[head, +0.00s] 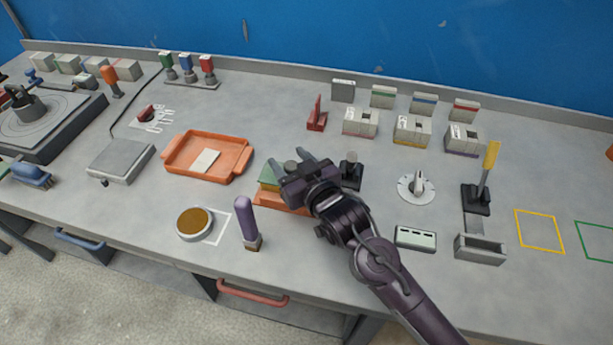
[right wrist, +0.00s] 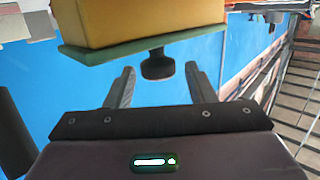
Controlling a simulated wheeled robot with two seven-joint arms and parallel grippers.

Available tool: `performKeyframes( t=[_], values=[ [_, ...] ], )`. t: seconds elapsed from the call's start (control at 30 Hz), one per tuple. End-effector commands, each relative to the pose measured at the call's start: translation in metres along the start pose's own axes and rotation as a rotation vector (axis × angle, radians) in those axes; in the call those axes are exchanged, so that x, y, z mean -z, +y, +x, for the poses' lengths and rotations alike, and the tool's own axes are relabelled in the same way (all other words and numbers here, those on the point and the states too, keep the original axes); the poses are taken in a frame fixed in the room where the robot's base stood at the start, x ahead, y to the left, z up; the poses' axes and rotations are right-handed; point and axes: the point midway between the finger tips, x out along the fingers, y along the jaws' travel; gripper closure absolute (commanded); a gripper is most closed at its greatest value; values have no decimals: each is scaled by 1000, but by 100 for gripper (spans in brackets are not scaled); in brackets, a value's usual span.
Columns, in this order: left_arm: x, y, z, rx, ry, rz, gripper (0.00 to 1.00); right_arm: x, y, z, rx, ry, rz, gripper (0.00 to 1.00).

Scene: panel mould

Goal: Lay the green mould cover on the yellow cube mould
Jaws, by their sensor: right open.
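The green mould cover (head: 268,175) lies on top of the yellow cube mould (head: 266,187) in the head view, partly hidden by my right gripper. In the right wrist view, which looks upside down, the green cover (right wrist: 95,52) rests flat against the yellow mould (right wrist: 140,20), with its dark knob facing my gripper. My right gripper (head: 304,160) is open at the cover. Its two fingertips (right wrist: 160,75) stand either side of the knob, with a gap on both sides. My left gripper is not in view.
An orange base (head: 290,208) shows beneath the mould. A purple-handled tool (head: 246,222) and a round brown-topped dish (head: 194,223) stand in front left. An orange tray (head: 207,157) is to the left. A dark knobbed object (head: 351,170) stands close right. Yellow (head: 539,231) and green outlined squares at right are empty.

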Motion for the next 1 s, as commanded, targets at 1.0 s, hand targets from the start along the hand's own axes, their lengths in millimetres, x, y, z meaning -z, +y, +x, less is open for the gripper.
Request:
performKeyframes(
  t=[1.0],
  values=[
    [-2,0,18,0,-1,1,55,2,0,-120,0,1,0,50]
  ],
)
